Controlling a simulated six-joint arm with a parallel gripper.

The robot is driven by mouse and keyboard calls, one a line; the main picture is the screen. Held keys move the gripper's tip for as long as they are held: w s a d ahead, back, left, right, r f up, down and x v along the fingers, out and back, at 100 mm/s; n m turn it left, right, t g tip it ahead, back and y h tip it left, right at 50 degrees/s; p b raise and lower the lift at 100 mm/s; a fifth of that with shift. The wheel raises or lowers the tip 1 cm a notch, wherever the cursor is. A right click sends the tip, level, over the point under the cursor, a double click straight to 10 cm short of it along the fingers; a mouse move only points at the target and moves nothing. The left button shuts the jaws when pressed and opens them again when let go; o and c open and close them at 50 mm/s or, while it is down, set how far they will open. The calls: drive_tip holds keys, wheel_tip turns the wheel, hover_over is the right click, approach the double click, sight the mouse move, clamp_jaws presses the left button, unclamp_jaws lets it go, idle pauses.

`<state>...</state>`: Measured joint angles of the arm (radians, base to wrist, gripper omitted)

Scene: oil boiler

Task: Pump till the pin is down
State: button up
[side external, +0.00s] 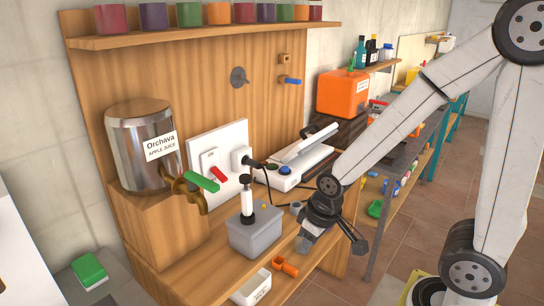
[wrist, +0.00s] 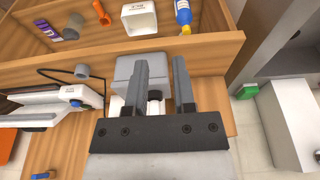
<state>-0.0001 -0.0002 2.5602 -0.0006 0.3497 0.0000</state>
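The pump is a grey box (side external: 256,232) on the wooden bench, with an upright white cylinder (side external: 247,202) topped by a black knob (side external: 245,179). A small yellow bit (side external: 264,206) shows by the back of the box top; I cannot tell if it is the pin or how high it stands. My gripper (side external: 333,243) is right of the pump, apart from it, with its fingers spread and empty. In the wrist view the box (wrist: 136,68) and the black knob (wrist: 154,95) show behind and between the open fingers (wrist: 160,62).
A steel juice tank (side external: 142,150) with a green-handled tap (side external: 201,181) stands left of the pump. A white device (side external: 298,165) lies behind it. A white container (side external: 250,288) and an orange item (side external: 286,266) lie in front, lower down. A black cable runs behind the pump.

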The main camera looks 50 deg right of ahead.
clamp_jaws()
idle(1.4)
